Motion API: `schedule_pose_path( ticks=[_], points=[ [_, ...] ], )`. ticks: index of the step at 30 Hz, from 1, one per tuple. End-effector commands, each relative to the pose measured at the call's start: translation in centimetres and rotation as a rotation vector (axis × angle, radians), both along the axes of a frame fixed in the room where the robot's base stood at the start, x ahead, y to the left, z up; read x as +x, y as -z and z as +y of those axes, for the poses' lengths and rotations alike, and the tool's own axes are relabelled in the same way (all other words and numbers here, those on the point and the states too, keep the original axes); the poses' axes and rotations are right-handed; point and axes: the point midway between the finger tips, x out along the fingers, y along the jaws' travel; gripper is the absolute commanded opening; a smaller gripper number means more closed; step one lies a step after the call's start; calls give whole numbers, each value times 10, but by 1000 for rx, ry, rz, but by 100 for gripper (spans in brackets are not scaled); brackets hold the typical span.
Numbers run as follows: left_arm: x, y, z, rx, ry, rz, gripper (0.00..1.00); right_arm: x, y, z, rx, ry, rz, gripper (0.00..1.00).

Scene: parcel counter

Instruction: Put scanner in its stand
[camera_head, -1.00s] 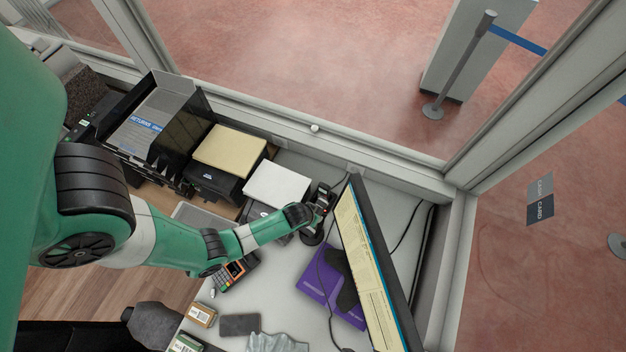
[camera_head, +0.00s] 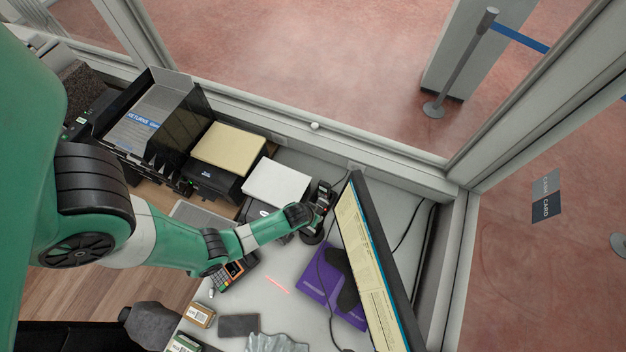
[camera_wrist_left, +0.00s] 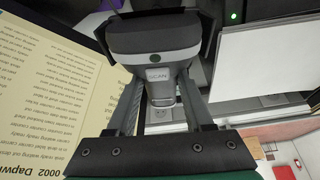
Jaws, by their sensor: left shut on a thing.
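In the head view my left gripper (camera_head: 312,212) is at the counter's back, between the white-topped printer and the monitor. A round black base (camera_head: 311,236), seemingly the stand, shows under it. The gripper hides much of the scanner there, and I cannot tell whether the scanner is seated. My right gripper is not in view.
The monitor (camera_head: 372,255) stands close on the right. A white-topped printer (camera_head: 277,185) is close on the left. Cables run behind the monitor.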

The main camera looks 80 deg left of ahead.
Motion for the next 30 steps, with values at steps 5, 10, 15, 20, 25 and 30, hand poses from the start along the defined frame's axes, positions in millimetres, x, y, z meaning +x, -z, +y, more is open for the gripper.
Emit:
schedule_pose_path(
  ticks=[5,10,15,20,25,30],
  points=[
    [-2,6,-1,-3,-1,6,54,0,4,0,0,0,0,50],
    [-4,7,-2,-5,-2,11,84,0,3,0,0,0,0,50],
    [-8,-11,-5,-4,0,10,87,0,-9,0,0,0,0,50],
    [-14,-46,-11,0,2,4,87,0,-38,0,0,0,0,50],
    [-19,-67,-16,2,2,-2,87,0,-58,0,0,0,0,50],
    [-20,-69,-18,3,1,-6,87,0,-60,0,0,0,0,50]
  ],
)
